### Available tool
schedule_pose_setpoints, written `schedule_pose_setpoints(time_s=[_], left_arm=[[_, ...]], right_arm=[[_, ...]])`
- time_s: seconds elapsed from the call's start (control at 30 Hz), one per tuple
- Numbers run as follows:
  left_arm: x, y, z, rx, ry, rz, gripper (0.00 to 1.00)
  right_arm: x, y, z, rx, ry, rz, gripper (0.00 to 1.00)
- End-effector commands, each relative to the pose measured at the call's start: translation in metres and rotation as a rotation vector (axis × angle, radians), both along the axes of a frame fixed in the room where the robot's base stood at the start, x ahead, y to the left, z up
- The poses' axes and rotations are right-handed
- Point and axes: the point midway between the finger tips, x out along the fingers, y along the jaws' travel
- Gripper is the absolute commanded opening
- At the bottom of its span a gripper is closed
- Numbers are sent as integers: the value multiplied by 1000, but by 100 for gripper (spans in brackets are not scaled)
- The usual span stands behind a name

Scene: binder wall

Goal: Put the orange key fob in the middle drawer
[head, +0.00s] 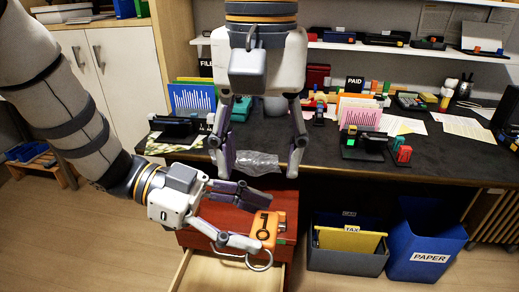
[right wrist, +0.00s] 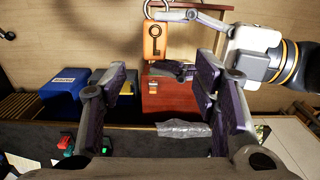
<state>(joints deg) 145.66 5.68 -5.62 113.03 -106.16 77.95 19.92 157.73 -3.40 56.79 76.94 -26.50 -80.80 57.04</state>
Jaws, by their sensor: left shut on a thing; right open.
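The orange key fob (head: 264,222) has a dark key symbol and a metal ring. My left gripper (head: 262,229) is shut on it and holds it over the red drawer cabinet (head: 195,238) below the desk. The fob also shows in the right wrist view (right wrist: 154,42), with its ring at the top. A drawer with a pale wooden inside (head: 225,275) stands open at the bottom of the head view; I cannot tell which drawer it is. My right gripper (head: 258,165) is open at the desk's front edge. The cabinet's lower front is hidden.
A crumpled clear plastic item (head: 257,158) lies at the desk edge between my right fingers, apart from them. A grey bin with a yellow folder (head: 350,242) and a blue paper bin (head: 425,240) stand right of the cabinet. Stationery crowds the dark desk (head: 455,165).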

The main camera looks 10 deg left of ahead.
Motion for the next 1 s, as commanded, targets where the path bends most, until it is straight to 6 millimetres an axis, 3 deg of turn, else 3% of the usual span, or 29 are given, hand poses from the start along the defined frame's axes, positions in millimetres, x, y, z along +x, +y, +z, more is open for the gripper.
schedule_pose_setpoints(time_s=[0.13,0.5,0.7,0.93,1.0], left_arm=[[0,0,-1,0,2,0,27],[0,0,-1,0,1,0,27],[0,0,0,0,1,0,27],[0,0,0,0,1,0,27],[0,0,0,0,1,0,27]], right_arm=[[0,0,-20,-12,-5,-4,55],[0,0,-103,-9,-3,-2,55],[0,0,-118,-6,-5,-3,55],[0,0,-119,-6,-6,-3,55],[0,0,-119,-6,-6,-3,39]])
